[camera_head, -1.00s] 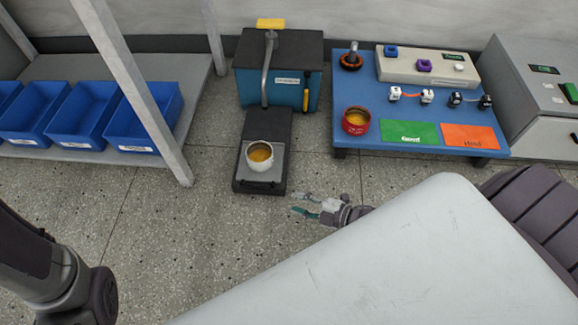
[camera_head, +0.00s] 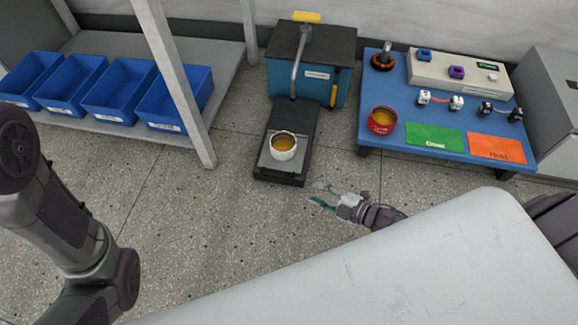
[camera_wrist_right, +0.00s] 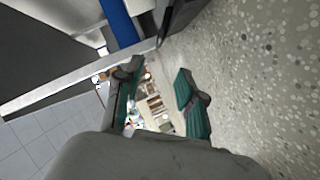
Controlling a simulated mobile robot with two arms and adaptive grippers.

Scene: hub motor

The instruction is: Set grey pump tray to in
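The pump (camera_head: 314,82) is a teal box with a dark top, a yellow handle and a curved grey spout. Its grey tray (camera_head: 299,160) sits on a dark base that sticks out in front of the box. A white cup with orange-brown contents (camera_head: 284,146) stands on the tray. My right gripper (camera_head: 320,194) is just right of and in front of the tray's front end, apart from it, with its fingers spread. In the right wrist view, the green-padded fingers (camera_wrist_right: 160,100) are apart with nothing between them. My left arm is at the left; its gripper is out of view.
Blue bins (camera_head: 172,100) stand on a shelf with grey posts at the left. Speckled floor is free in front.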

